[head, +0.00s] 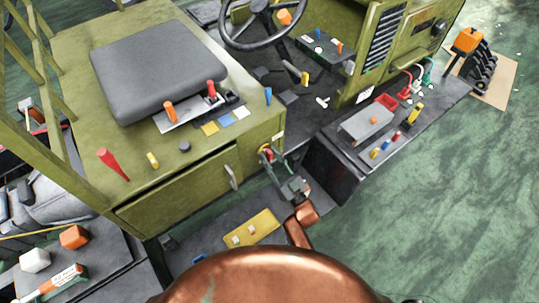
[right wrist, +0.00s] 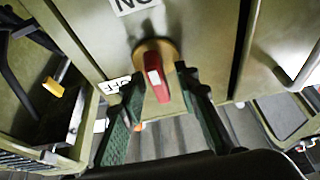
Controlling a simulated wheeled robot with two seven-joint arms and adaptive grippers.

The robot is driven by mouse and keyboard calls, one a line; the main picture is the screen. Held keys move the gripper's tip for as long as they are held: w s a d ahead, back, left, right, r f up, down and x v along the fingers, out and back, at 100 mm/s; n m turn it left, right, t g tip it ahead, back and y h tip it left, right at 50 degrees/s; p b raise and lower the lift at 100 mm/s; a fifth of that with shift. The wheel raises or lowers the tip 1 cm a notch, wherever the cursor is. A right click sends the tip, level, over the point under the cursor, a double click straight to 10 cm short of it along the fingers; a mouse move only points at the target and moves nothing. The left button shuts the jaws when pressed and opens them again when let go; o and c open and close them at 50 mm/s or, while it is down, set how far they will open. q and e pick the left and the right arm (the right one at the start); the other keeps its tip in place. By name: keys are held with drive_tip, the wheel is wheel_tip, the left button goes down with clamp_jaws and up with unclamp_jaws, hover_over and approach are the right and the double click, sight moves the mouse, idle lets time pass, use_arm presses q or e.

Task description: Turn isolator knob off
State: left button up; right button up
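The isolator knob (right wrist: 155,77) is a red bar handle on a round brass-yellow plate, on an olive panel. In the right wrist view the bar stands nearly upright, tilted slightly, with a pale mark on it. An ON label (right wrist: 137,5) shows upside down above it and an OFF label (right wrist: 114,86) to its left. In the head view the knob (head: 266,152) shows small on the cabinet's end. My right gripper (right wrist: 158,80) is open, its dark green fingers either side of the red bar; gaps show, so it looks ungripped. My left gripper is out of view.
A metal door handle (head: 233,177) is on the cabinet beside the knob. A yellow plate (head: 251,229) lies below on the step. Green floor (head: 430,220) is clear at right.

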drive_tip(key=shift+w+a+r, duration=0.1)
drive_tip(key=shift+w, duration=0.05)
clamp_jaws()
idle(0.4)
